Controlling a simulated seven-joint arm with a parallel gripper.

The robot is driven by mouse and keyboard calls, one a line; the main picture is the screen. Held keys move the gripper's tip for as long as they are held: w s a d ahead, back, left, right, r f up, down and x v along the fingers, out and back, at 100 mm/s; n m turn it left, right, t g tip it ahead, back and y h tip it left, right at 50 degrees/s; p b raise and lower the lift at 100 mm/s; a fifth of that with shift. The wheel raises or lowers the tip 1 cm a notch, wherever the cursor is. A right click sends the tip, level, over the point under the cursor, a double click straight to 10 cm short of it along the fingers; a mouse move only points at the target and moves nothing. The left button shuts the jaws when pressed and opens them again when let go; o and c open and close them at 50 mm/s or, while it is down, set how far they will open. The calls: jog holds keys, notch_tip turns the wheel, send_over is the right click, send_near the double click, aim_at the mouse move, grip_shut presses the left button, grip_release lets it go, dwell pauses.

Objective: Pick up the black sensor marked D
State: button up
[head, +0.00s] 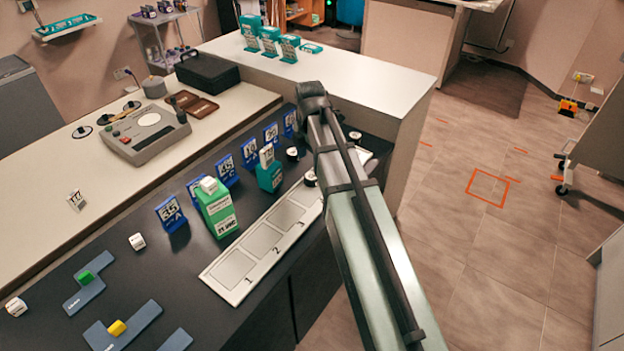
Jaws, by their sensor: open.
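Several small round black pieces with white tops stand on the dark bench top around my arm. One black piece (292,154) is beside the blue number cards, another (310,178) is close to the left edge of my arm, and a third (355,135) is to its right. Their markings are too small to read, so I cannot tell which is the sensor marked D. My arm reaches up from the bottom right over the bench. Its gripper fingers do not show; they are hidden behind the arm or out of view.
A pale tray with numbered squares (233,269) lies along the bench front. A grey device (146,132) and a black case (207,74) sit on the pale counter.

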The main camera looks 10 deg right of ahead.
aim_at(312, 176)
jog(key=shift+s+d+f, duration=0.1)
jog(key=shift+d+f, duration=0.05)
jog(key=shift+f, duration=1.35)
jog(key=shift+s+d+f, duration=0.1)
jog(key=shift+f, duration=1.4)
jog(key=c, duration=1.2)
